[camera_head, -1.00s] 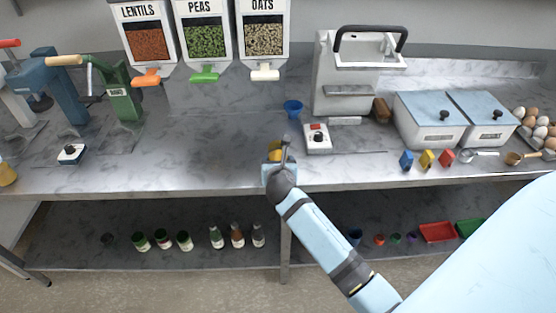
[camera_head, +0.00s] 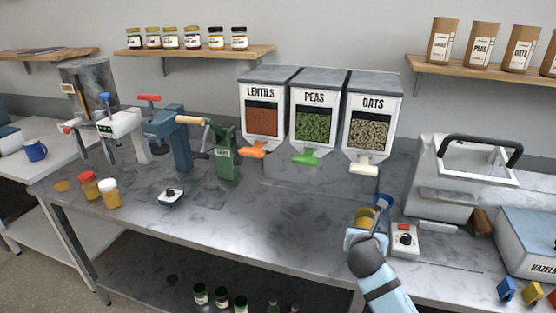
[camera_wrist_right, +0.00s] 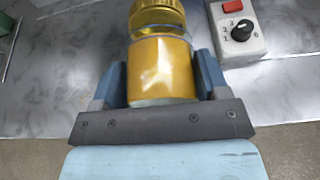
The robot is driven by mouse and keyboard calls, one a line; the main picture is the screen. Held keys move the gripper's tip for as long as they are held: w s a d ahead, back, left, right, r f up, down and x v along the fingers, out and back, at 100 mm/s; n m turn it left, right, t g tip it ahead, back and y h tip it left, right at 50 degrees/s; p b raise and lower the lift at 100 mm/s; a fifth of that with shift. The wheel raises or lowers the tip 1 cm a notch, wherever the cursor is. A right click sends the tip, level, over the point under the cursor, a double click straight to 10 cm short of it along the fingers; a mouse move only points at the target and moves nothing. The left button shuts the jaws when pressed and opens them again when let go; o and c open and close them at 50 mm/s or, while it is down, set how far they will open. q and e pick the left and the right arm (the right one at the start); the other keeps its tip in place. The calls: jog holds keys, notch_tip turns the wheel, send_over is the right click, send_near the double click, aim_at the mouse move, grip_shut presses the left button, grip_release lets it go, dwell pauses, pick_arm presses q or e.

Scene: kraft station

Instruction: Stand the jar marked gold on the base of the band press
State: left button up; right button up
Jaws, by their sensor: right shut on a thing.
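My right gripper (camera_wrist_right: 161,85) is shut on a jar (camera_wrist_right: 160,68) with a gold-yellow body and a gold lid. In the head view the jar (camera_head: 364,218) shows just beyond my right wrist, over the front part of the bench. No writing on it can be read. A green press (camera_head: 226,160) stands on the bench left of the dispensers, with a wooden-handled lever and a small label too small to read. A blue press (camera_head: 172,140) and a white press (camera_head: 122,130) stand left of it. My left gripper is not in view.
A small black-and-white device (camera_head: 171,197) lies before the presses. Jars with red (camera_head: 88,186) and white (camera_head: 108,193) lids stand left. Bench between green press and jar is clear.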

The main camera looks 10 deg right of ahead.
jog(key=shift+a+r, duration=0.15)
jog(key=shift+r, duration=0.2)
jog(key=s+a+r+n+t+y+p, duration=0.2)
jog(key=s+a+r+n+y+p, duration=0.3)
jog(key=s+a, duration=0.5)
jog(key=shift+s+a+r+n+y+p, duration=0.35)
jog(key=shift+a+r+n+y, duration=0.35)
jog(key=shift+a+y, duration=0.35)
jog(key=shift+f, duration=0.1)
jog(key=shift+d, duration=0.15)
